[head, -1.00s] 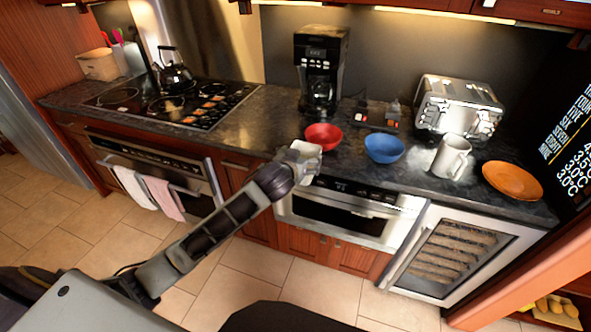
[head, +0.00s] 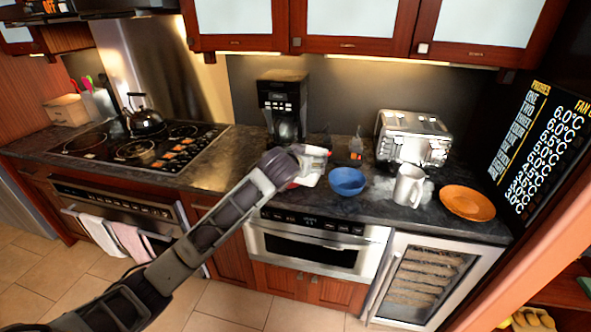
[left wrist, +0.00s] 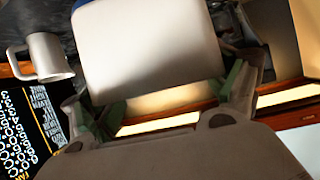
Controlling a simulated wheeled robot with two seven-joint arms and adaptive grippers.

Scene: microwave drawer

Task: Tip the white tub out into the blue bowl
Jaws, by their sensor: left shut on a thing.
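The blue bowl (head: 347,182) stands on the dark counter in the head view. My left gripper (head: 300,160) is shut on the white tub (head: 314,168), raised just left of the blue bowl. In the left wrist view the tub (left wrist: 150,45) fills the top middle, between the green pads of my left gripper (left wrist: 172,98). A sliver of blue shows at its upper edge. The tub's opening and contents are hidden. My right gripper is in neither view.
The red bowl (head: 293,185) is mostly hidden behind my gripper. A white mug (head: 408,187) and an orange plate (head: 467,203) stand right of the blue bowl. A toaster (head: 412,140) and a coffee maker (head: 284,105) stand behind. Wall cabinets (head: 355,30) hang above.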

